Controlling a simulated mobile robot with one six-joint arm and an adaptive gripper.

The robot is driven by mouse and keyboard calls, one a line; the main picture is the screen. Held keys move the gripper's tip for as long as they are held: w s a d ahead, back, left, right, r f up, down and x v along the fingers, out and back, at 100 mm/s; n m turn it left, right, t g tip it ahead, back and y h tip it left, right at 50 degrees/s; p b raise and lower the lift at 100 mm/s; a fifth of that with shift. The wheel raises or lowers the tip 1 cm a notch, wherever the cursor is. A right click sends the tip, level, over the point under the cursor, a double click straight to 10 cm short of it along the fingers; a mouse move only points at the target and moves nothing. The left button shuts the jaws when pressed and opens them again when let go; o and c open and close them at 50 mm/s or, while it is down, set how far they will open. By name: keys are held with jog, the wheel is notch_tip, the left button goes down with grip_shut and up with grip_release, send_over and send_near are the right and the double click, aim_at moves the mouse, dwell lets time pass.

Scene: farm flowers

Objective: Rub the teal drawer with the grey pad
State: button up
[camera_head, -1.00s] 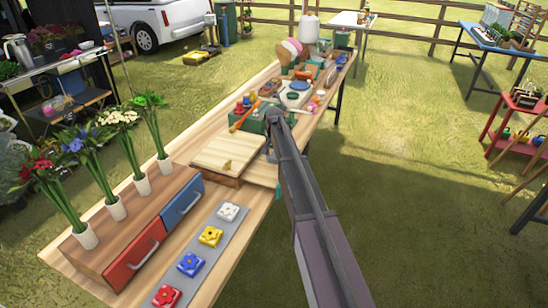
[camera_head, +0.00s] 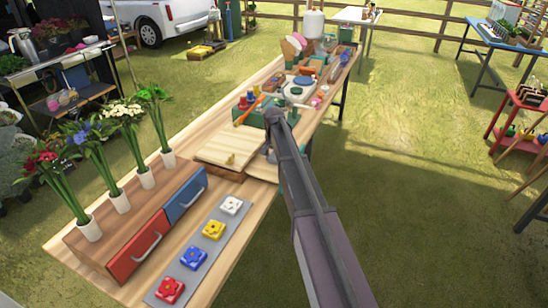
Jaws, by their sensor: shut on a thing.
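My arm reaches from the bottom of the view to the long wooden table. My gripper (camera_head: 269,152) is small and mostly hidden beside the arm's end, low at the table's right edge. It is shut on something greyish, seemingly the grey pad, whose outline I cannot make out. A small teal surface (camera_head: 282,180) shows just below, at the table edge, partly behind my arm. It may be the teal drawer's front; I cannot tell whether the pad touches it.
A wooden unit with a red drawer (camera_head: 139,248) and a blue drawer (camera_head: 186,195) carries several flower vases. Beside it, a grey strip (camera_head: 212,252) holds coloured blocks. A wooden box (camera_head: 230,149) and a green crate (camera_head: 245,116) stand near my gripper. Grass right of the table is open.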

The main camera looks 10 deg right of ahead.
aim_at(270, 167)
jog(key=shift+s+a, duration=0.15)
jog(key=shift+s+a, duration=0.55)
jog(key=shift+s, duration=0.2)
jog(key=shift+s+a, duration=0.55)
jog(key=shift+s, duration=0.2)
jog(key=shift+r, duration=0.15)
notch_tip(270, 167, up, 6)
jog(key=p, duration=0.6)
notch_tip(270, 167, up, 3)
jog(key=p, duration=0.3)
dwell(0.8)
